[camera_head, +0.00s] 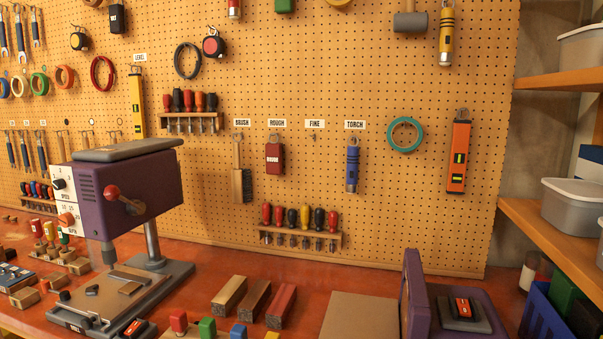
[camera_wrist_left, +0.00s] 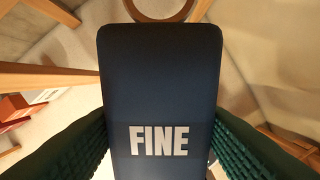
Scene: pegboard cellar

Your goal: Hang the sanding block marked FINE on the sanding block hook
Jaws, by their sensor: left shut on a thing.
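The dark blue sanding block (camera_wrist_left: 160,75) marked FINE fills the middle of the left wrist view, its white lettering upright. A brown ring (camera_wrist_left: 186,14) shows at its top end. My left gripper (camera_wrist_left: 160,125) is shut on the block, with green ridged fingers pressed against both sides. Neither gripper shows in the head view. The FINE label (camera_head: 314,124) is on the pegboard, and a small empty hook (camera_head: 314,137) sits just under it. The red block marked ROUGH (camera_head: 275,157) hangs to the left of that hook.
A brush (camera_head: 240,178) hangs further left and a blue torch (camera_head: 352,167) hangs just right of the hook. A screwdriver rack (camera_head: 300,238) is below. A purple drill press (camera_head: 125,190) stands on the bench at left. The board right around the hook is clear.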

